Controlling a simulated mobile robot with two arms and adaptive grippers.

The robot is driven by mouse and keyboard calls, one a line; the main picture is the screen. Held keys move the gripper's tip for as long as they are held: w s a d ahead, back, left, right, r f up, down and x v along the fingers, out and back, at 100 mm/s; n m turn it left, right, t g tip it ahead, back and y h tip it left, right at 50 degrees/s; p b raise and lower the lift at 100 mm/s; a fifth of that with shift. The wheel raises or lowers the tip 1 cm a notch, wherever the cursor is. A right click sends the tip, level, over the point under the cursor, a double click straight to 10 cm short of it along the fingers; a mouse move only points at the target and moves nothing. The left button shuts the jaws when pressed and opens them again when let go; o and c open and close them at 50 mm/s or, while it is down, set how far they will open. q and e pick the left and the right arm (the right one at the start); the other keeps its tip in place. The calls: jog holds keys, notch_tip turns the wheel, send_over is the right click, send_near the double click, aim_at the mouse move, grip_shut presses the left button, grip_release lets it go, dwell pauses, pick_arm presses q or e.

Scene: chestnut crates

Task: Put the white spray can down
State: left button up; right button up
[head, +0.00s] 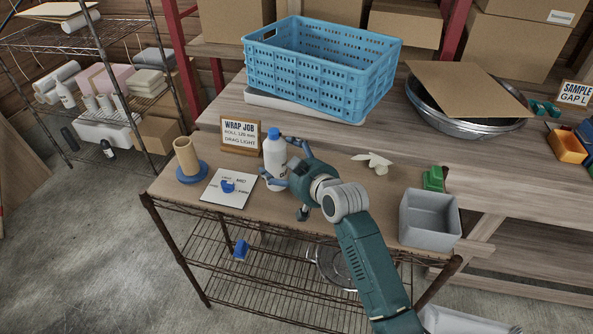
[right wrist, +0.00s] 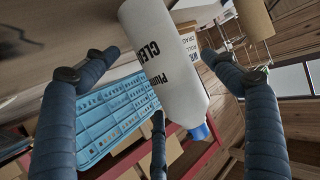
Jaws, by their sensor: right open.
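The white spray can (head: 275,158) has a blue cap and stands upright on the brown top of the wire-shelf cart (head: 330,200). My right gripper (head: 283,162) is open at the can's right side, with its fingers spread around it. In the right wrist view the can (right wrist: 165,60) lies between the spread blue fingers (right wrist: 158,95), with gaps visible on both sides. Its printed label partly shows. The far side of the can is hidden. My left gripper is not in view.
A "WRAP JOB" sign (head: 241,135) stands just behind the can. A white card (head: 229,188) with a blue item and a cardboard tube on a blue base (head: 187,160) are to its left. A grey bin (head: 429,219) is at the right; a blue crate (head: 318,66) is behind.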

jog(key=v, duration=0.9)
jog(key=shift+b, duration=0.45)
jog(key=shift+s, duration=0.15)
dwell(1.2)
